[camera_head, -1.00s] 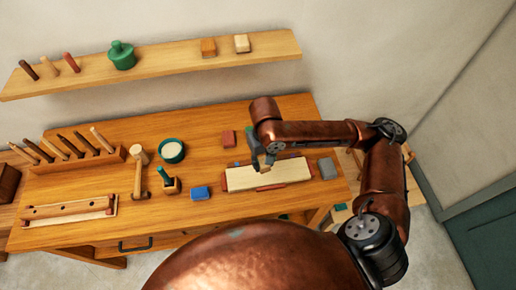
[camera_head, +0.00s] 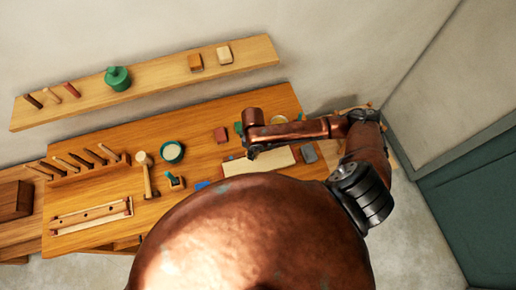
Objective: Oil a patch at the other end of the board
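The pale board (camera_head: 275,160) lies flat on the wooden bench, its front edge partly hidden by my copper body. My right arm comes in from the right and reaches across above the board. My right gripper (camera_head: 251,153) points down near the board's back edge, left of its middle. It is small and dark here, so I cannot tell whether it is open, holds anything or touches the board. A teal bowl (camera_head: 172,152) with pale contents stands left of the board. A round yellow-rimmed dish (camera_head: 279,119) shows partly behind my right arm. My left gripper is not in view.
A red block (camera_head: 220,134) and a green item (camera_head: 238,127) are behind the board. A grey block (camera_head: 309,153) is at its right end, and a blue block (camera_head: 202,185) is to its left.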

